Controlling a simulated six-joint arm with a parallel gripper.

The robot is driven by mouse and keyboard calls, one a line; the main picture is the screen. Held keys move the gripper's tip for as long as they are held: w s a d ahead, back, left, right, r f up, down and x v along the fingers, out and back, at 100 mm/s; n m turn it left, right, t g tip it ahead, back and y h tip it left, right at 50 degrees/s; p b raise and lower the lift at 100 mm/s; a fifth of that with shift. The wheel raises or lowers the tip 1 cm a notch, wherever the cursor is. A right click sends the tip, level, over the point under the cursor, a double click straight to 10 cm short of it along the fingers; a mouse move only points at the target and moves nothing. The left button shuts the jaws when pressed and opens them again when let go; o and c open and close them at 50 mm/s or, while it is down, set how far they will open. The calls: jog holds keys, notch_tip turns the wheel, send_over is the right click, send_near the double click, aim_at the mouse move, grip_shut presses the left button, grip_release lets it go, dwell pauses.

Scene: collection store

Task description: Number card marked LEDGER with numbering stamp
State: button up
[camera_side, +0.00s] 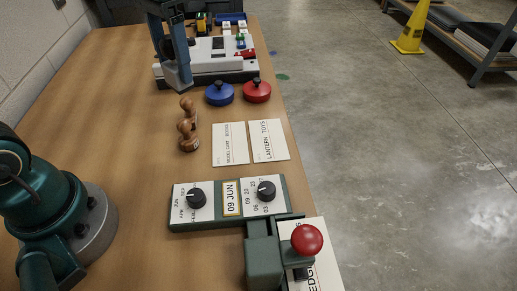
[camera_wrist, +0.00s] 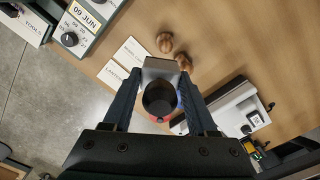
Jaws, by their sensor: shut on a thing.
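My gripper (camera_side: 172,76) is at the far end of the table, beside the white machine. In the wrist view its fingers (camera_wrist: 160,97) are shut on a dark round handle with a grey metal body, which looks like the numbering stamp (camera_wrist: 159,70). Its underside is hidden, and in the side view a finger hides most of it. The card whose lettering partly reads "EDG" (camera_side: 326,258) lies at the near right, under the green press with a red knob (camera_side: 307,240). The press covers part of its print.
A blue pad (camera_side: 220,94) and a red pad (camera_side: 257,91) sit near the right edge. Two wooden stamps (camera_side: 187,135), two lettered cards (camera_side: 230,145) and the date dial unit (camera_side: 228,208) stand nearer. The white machine (camera_side: 205,62) is behind. The table's left middle is clear.

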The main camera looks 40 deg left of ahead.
jog(key=w+d+f+m, duration=0.1)
jog(key=w+d+m, duration=0.25)
jog(key=d, duration=0.45)
jog(key=s+d+f+m, duration=0.1)
jog(key=d+f, duration=0.1)
jog(key=d, duration=0.5)
jog(key=s+d+f+m, duration=0.2)
jog(key=d, duration=0.5)
jog(key=s+d+f+m, duration=0.2)
jog(key=d+f, duration=0.1)
jog(key=d, duration=0.4)
jog(key=shift+s+d, duration=0.2)
jog(key=shift+d, duration=0.15)
jog(key=shift+s+d+f+m, duration=0.15)
jog(key=shift+s+d+m, duration=0.1)
jog(key=shift+d, duration=0.05)
jog(key=shift+f, duration=1.4)
jog(key=shift+f, duration=0.55)
